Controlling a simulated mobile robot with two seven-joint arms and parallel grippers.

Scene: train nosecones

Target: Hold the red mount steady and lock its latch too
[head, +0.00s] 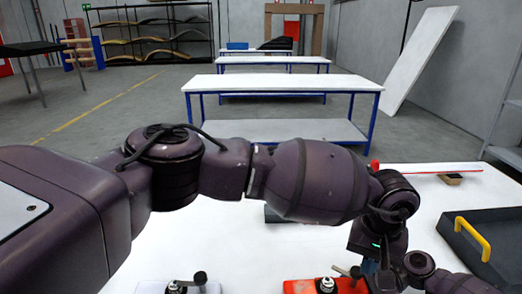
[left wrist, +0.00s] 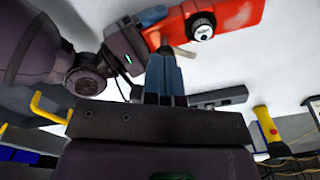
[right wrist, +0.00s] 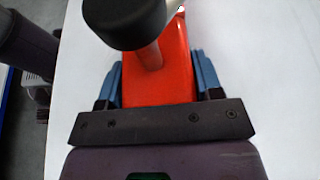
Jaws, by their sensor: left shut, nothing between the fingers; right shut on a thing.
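The red mount (head: 300,287) lies on the white table at the bottom of the head view, partly cut off. It has a round black-and-silver fastener (head: 326,285), also visible in the left wrist view (left wrist: 202,27). A thin metal lever (left wrist: 182,50) sticks out from it near my left fingertips. My left gripper (head: 368,265) points down beside the mount, its blue fingers (left wrist: 165,62) shut and empty; contact with the lever cannot be told. My right gripper (right wrist: 158,78) is shut on the red mount (right wrist: 165,75), one blue finger on each side. A black knob (right wrist: 128,18) hides part of the mount.
A white mount with a black-knobbed lever (head: 198,280) stands to the left. A dark tray with a yellow handle (head: 472,238) is at right. A long strip (head: 430,168) lies at the table's back. My left arm hides much of the table's middle.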

